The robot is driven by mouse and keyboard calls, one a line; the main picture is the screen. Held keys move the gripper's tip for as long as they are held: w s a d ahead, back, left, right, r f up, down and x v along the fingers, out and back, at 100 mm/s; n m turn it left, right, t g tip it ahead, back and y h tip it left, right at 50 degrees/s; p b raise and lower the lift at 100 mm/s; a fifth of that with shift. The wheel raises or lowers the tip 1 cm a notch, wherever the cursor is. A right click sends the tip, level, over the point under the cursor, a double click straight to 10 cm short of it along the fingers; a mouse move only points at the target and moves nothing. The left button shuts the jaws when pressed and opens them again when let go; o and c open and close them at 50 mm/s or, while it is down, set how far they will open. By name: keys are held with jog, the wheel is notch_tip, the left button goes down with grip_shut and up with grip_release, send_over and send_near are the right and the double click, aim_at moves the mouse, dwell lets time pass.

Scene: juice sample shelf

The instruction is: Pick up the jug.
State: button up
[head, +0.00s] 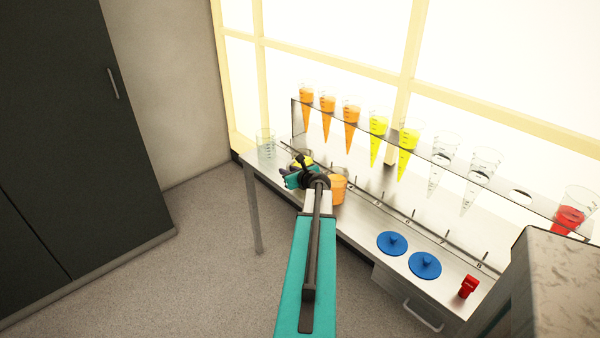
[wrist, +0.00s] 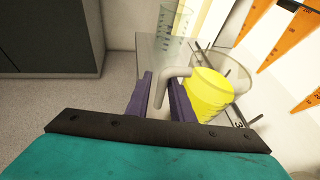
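A clear jug with yellow contents (wrist: 208,92) stands upright on the bench in the wrist view. Its pale handle (wrist: 178,72) points toward my gripper (wrist: 161,80). The purple fingers are apart, one on each side of the handle, with gaps visible, so the gripper looks open around it. In the head view my gripper (head: 295,178) is over the left end of the bench. My arm hides most of the jug there; only a bit of yellow (head: 304,160) shows behind the gripper.
A clear beaker (head: 265,143) stands left of the jug. An orange-filled container (head: 338,188) is just right of my wrist. A rack (head: 460,163) of cones runs along the window. Two blue discs (head: 392,243) and a red object (head: 468,287) lie farther right on the bench (head: 365,223).

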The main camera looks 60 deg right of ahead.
jog(key=shift+p+x, duration=0.6)
jog(key=shift+x, duration=1.95)
jog(key=shift+s+f, duration=0.1)
jog(key=shift+f, duration=0.05)
grip_shut()
